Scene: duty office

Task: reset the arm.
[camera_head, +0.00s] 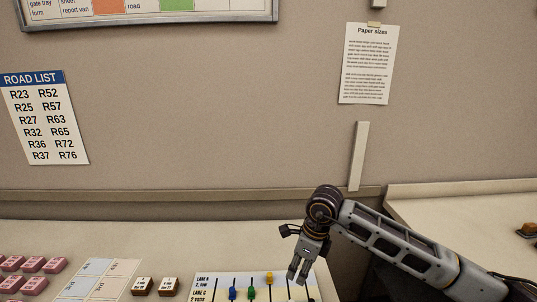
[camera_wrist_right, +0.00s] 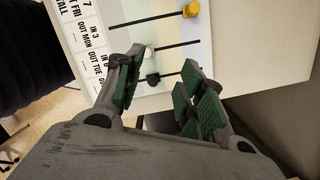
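My right arm comes in from the right in the head view. Its gripper (camera_head: 298,274) points down over the right part of a slider board (camera_head: 210,283). In the right wrist view the same gripper (camera_wrist_right: 163,86) has its green-padded fingers apart, with nothing held between them. A white knob (camera_wrist_right: 149,51) and a black knob (camera_wrist_right: 153,80) on the board show in the gap between the fingers; I cannot tell if the fingers touch them. A yellow knob (camera_wrist_right: 191,10) lies farther up. My left gripper is in neither view.
Left of the board are two brown blocks (camera_head: 142,286), a paper grid (camera_head: 98,277) and several pink blocks (camera_head: 34,265). The wall behind carries a road list (camera_head: 45,117) and a paper sizes sheet (camera_head: 366,65). A desk at right (camera_head: 450,205) holds brown blocks (camera_head: 528,230).

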